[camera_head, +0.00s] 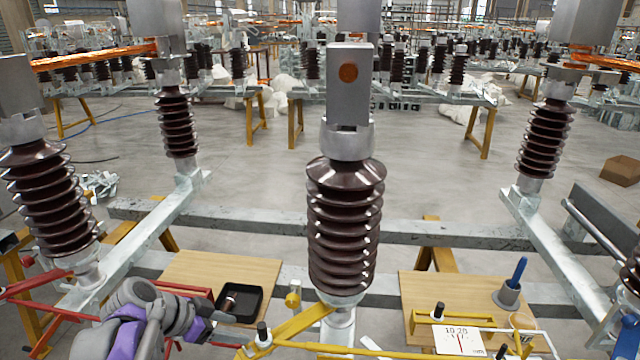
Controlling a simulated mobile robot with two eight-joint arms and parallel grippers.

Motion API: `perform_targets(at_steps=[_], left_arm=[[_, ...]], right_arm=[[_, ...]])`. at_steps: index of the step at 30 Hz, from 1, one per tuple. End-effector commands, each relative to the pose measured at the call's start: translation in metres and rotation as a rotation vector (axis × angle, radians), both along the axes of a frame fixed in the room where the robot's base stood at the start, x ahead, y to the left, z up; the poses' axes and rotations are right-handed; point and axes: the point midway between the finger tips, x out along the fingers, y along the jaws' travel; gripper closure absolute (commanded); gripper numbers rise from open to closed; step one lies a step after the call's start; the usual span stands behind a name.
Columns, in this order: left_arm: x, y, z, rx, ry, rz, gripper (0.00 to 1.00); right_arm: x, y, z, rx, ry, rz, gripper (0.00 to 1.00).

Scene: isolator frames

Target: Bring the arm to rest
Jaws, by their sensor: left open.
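My left arm, grey with purple parts, shows at the lower left. Its gripper (204,318) is open, beside the left edge of a black tray (257,304) in the picture. I see nothing held in it, though the finger details are small and partly hidden by the arm. A small dark cylindrical piece (230,304) lies in the tray. The tray is on a wooden board (205,271). My right gripper does not show.
A brown ribbed insulator (345,225) stands upright in the centre, with others at left (50,200) and right (546,140). Red bars (40,287) run beside my left arm. A yellow bar (300,325) crosses the front. A right board (420,288) bears a blue-handled tool (517,272) in a grey holder.

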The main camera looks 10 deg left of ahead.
Motion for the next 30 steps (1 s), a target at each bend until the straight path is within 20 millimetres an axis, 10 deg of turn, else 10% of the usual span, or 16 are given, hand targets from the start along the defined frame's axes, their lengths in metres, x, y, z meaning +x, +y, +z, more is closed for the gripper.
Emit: perform_targets(at_steps=[7, 15, 30], left_arm=[[-0.079, -0.053, -0.019, 0.069, 0.213, 0.271, 0.37], [-0.155, -0.068, -0.046, 0.122, 0.244, 0.636, 0.37], [-0.172, -0.065, -0.055, 0.110, 0.216, 0.753, 0.37]], right_arm=[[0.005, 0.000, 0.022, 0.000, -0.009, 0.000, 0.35], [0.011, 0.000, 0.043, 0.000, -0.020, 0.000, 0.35], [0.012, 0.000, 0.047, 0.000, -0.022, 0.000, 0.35]])
